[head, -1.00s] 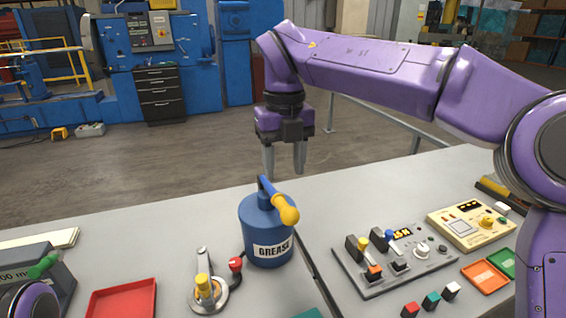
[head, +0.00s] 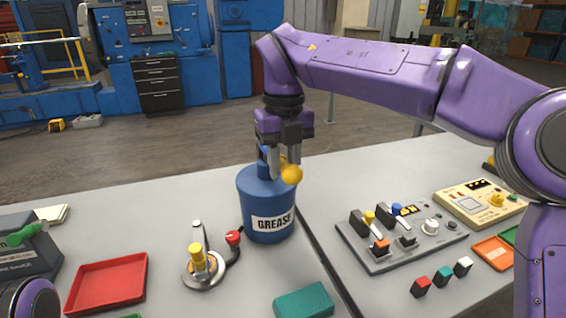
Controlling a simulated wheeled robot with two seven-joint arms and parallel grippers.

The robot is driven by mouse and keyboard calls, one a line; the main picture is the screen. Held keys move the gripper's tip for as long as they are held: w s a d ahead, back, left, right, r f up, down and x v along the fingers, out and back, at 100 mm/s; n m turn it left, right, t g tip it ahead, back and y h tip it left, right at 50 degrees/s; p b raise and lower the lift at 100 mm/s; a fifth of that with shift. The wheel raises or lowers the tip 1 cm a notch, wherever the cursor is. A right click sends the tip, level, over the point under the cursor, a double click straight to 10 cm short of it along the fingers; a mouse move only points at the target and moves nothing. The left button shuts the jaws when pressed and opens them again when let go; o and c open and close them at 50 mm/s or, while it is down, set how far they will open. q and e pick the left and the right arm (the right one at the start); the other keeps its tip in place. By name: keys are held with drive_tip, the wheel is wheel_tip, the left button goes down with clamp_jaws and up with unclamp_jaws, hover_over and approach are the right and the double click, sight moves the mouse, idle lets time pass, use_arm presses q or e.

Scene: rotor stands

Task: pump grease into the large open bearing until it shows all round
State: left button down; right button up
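The blue grease can (head: 265,207), labelled GREASE, stands upright on the grey bench. Its pump handle ends in a yellow grip (head: 291,174) at the top. My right gripper (head: 286,172) points down over the can top, its fingers beside the handle and partly hiding it. I cannot tell whether the fingers are closed on it. A dark hose runs from near the can's base to a red knob (head: 233,238). No large open bearing can be made out in the view. My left gripper is out of view; only part of my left arm shows at the bottom left corner.
Left of the can stand a round metal base with a yellow-knobbed lever (head: 202,268) and a red tray (head: 108,284). A teal block (head: 304,301) lies in front. A switch panel (head: 400,236) and a cream meter (head: 480,202) occupy the right side.

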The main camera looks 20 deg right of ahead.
drive_tip(key=shift+f, duration=0.15)
drive_tip(key=shift+s+f+b, duration=0.1)
drive_tip(key=shift+f+b, duration=2)
drive_tip(key=shift+f, duration=0.35)
drive_tip(key=r+p, duration=0.5)
drive_tip(key=shift+w+r, duration=0.1)
drive_tip(key=shift+w, duration=0.1)
drive_tip(key=shift+c, duration=0.2)
drive_tip(key=o, duration=0.9)
drive_tip(key=shift+c, duration=0.2)
drive_tip(key=shift+s, duration=0.1)
wheel_tip(320, 180, up, 7)
drive_tip(key=p, duration=0.7)
